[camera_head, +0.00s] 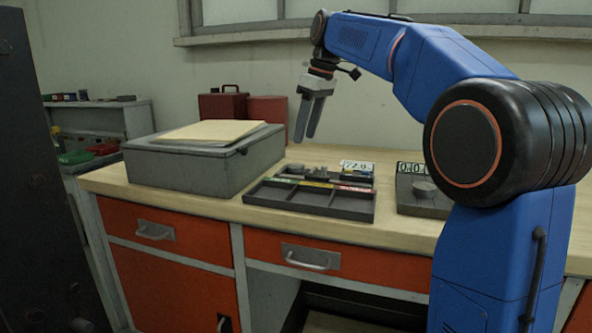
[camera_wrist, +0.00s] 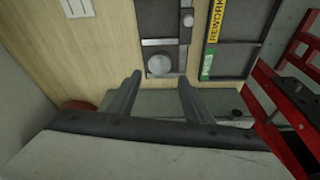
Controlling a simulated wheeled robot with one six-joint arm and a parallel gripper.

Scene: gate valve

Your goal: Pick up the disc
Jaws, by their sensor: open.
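My gripper (camera_head: 306,140) hangs above the back of the workbench, fingers pointing down, open and empty. Its two fingers (camera_wrist: 158,85) are spread apart in the wrist view. A round grey disc-like piece (camera_wrist: 160,65) sits on a dark grey fixture in the wrist view, just beyond and between the fingertips, not touched. In the head view, a grey round piece (camera_head: 424,188) rests on a dark device with a numeric display at right. Small grey parts (camera_head: 318,172) lie behind the tray. I cannot tell which of these is the disc.
A dark divided tray (camera_head: 310,199) with coloured labels lies on the wooden bench; one yellow label (camera_wrist: 216,20) reads REWORK. A large grey box (camera_head: 190,165) with papers stands left of it. Red cases (camera_head: 222,106) stand at the back. Bare bench lies at the front.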

